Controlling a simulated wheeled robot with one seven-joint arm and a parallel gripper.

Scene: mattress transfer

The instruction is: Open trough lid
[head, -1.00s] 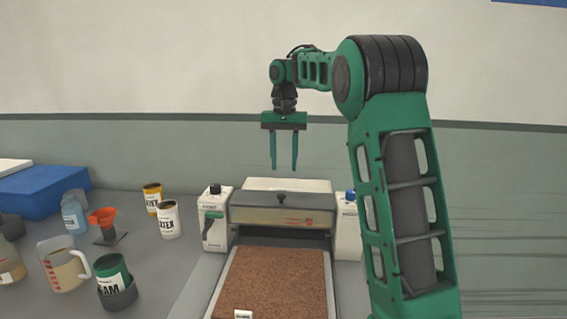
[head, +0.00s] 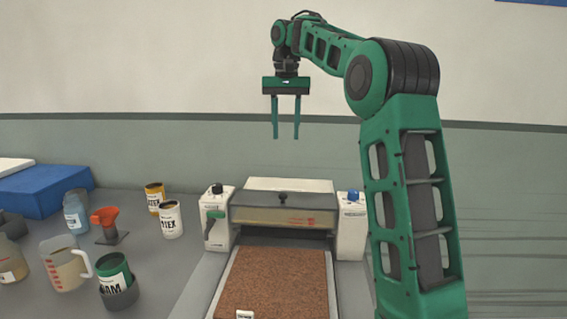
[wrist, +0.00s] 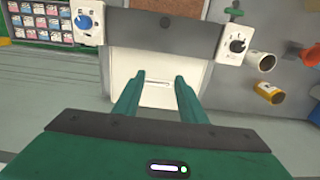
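The trough is on the machine at the centre of the bench in the head view. Its grey lid (head: 262,201) lies flat across the top, with a small black knob (head: 283,199) at its middle. The front shows a yellowish band with red marking. In the wrist view, the dark grey bar across the machine (wrist: 165,36) shows beyond the fingers, above a white panel (wrist: 150,72). My gripper (head: 286,137) hangs fingers down, well above the machine. Its two green fingers are apart with nothing between them, also in the wrist view (wrist: 157,78).
White side housings flank the trough, one with a green lever (head: 214,213), one with a blue knob (head: 352,195). A brown mat (head: 275,280) lies in front. Cans (head: 172,220), an orange funnel (head: 104,216) and a jug (head: 64,265) stand at left.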

